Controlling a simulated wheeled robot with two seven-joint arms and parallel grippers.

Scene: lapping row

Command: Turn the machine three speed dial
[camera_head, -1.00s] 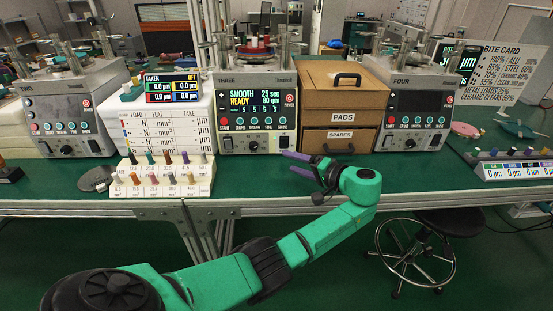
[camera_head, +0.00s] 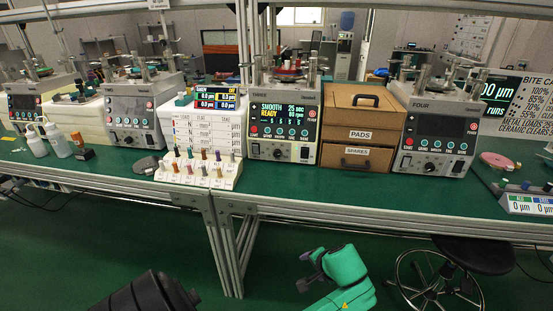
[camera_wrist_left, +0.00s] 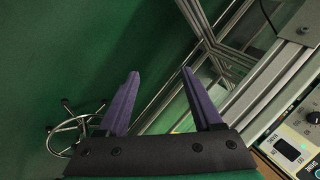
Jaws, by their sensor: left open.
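Machine three (camera_head: 285,120) stands on the green bench, right of the white card stack, with a lit screen reading SMOOTH, READY, 25 sec, 80 rpm. Its speed dial appears as a small black knob (camera_head: 278,153) low on the front panel. My left gripper (camera_head: 309,270) is in front of the bench and below its edge, well apart from the machine. In the left wrist view the two purple fingers (camera_wrist_left: 160,73) are spread with nothing between them. A machine panel (camera_wrist_left: 292,140) shows at the right edge there. My right gripper is not in view.
Right of machine three are the brown pads and spares box (camera_head: 362,100) and machine four (camera_head: 437,120). A rack of coloured pegs (camera_head: 200,177) sits to the left. The bench's metal front rail (camera_head: 340,199) runs above my gripper. A black stool (camera_head: 474,254) stands at lower right.

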